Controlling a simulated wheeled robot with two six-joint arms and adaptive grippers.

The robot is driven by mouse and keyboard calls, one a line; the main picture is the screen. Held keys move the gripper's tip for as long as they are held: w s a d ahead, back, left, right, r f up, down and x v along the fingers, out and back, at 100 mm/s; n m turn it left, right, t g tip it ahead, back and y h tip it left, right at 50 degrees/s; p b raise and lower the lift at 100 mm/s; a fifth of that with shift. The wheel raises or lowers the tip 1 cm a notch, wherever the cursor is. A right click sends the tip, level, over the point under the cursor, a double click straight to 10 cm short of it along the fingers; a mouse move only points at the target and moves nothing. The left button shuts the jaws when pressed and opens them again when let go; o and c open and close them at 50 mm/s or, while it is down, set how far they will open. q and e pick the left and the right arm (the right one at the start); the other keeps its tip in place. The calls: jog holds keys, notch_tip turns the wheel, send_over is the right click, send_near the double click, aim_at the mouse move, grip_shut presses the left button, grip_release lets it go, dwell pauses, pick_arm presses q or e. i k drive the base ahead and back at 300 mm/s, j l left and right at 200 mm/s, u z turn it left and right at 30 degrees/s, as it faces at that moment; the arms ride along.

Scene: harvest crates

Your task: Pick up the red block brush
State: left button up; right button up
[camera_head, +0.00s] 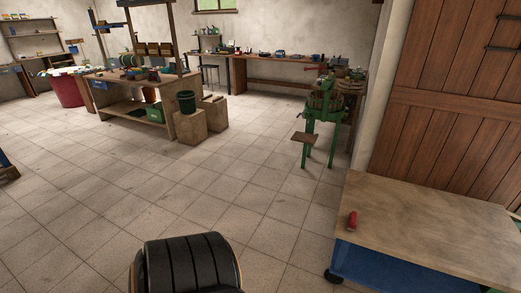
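The red block brush (352,220) is a small red object on the near left part of a wooden-topped table (430,215) at the right. It lies close to the table's left edge. Its bristles cannot be made out at this size. Neither of my grippers shows in the head view.
The table has a blue body (385,268) and a dark caster (333,276). A green machine (322,118) stands behind it. The tiled floor (215,185) between is clear.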

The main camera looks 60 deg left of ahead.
aim_at(353, 217)
jog(key=u, duration=1.05)
